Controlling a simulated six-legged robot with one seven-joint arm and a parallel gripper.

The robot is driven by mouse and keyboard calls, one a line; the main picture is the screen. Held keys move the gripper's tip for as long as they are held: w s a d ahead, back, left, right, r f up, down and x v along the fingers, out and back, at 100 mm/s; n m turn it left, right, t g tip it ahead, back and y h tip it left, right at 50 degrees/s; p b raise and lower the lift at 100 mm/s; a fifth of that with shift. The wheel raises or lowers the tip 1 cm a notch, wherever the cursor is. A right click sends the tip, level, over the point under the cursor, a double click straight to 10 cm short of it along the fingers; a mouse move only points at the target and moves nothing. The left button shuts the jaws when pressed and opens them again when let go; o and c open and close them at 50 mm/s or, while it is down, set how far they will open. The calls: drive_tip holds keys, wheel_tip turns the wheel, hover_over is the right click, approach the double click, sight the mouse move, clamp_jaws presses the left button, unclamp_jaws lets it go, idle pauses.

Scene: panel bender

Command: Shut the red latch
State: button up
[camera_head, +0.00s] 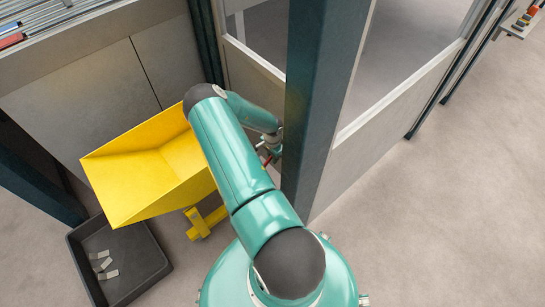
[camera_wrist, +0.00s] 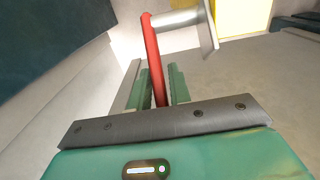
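The red latch (camera_wrist: 152,50) shows in the wrist view as a slim red bar, joined at its upper end to a grey metal cylinder with a round flange (camera_wrist: 190,20). My gripper (camera_wrist: 161,85) has its two green fingers close together, one on each side of the bar's lower part, and looks shut on it. In the head view, a small bit of red (camera_head: 267,161) shows at the end of my arm, by the dark post. My arm and the post hide most of the latch and my gripper there.
A dark upright post (camera_head: 322,90) stands just right of my gripper, with framed panels (camera_head: 375,135) beyond. A yellow chute (camera_head: 150,165) is to the left, above a black bin (camera_head: 140,275) holding several metal pieces. Open floor (camera_head: 450,220) lies to the right.

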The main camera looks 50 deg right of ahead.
clamp_jaws()
